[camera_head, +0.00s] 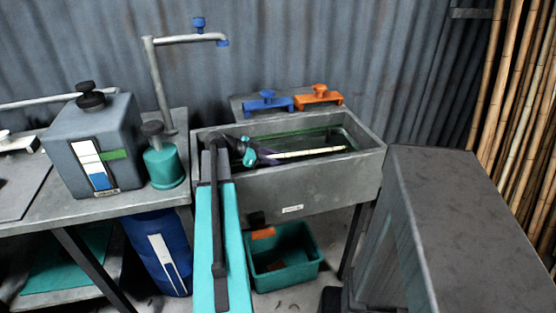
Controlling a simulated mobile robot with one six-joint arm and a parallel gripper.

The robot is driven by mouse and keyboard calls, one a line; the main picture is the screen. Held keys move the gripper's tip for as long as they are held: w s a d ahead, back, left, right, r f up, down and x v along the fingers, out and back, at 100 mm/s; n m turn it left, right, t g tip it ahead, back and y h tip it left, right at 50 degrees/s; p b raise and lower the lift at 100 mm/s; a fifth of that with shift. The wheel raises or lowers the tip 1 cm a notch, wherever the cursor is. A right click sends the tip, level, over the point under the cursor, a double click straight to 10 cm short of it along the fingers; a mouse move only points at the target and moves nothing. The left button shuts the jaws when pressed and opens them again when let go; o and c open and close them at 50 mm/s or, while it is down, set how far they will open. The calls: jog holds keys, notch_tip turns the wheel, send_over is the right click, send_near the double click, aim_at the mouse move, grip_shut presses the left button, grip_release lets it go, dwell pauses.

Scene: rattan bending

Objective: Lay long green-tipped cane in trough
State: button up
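The grey trough (322,184) stands on dark legs in the middle of the view. A pale, straight cane (312,152) lies or is held lengthwise inside it, below the rim. Its left end is at my gripper (256,158), and I cannot make out a green tip on it. My gripper is over the left part of the trough, a dark and teal shape. Its fingers are too small and dark to tell whether they are open or shut on the cane. A thin green line runs along the trough's back inner wall; I cannot tell what it is.
A blue clamp (266,103) and an orange clamp (319,96) sit behind the trough. A grey tank (118,125) and teal bottle (164,165) stand on the left bench. A teal bin (288,277) is underneath. A grey block (480,210) and upright canes (518,110) are right.

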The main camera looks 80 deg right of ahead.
jog(key=shift+s+a+f, duration=0.1)
jog(key=shift+a+f, duration=0.05)
jog(key=shift+f, duration=0.1)
jog(key=shift+r+p, duration=0.45)
jog(key=shift+p, duration=0.3)
jog(key=shift+w+r, duration=0.15)
jog(key=shift+w, duration=0.05)
jog(key=v, duration=0.6)
jog(key=shift+w+r+b, duration=0.1)
jog(key=shift+w+b, duration=0.05)
jog(key=shift+b, duration=0.25)
jog(key=shift+w+a+r, duration=0.2)
jog(key=shift+w+r, duration=0.1)
jog(key=shift+w, duration=0.05)
jog(key=shift+r, duration=0.15)
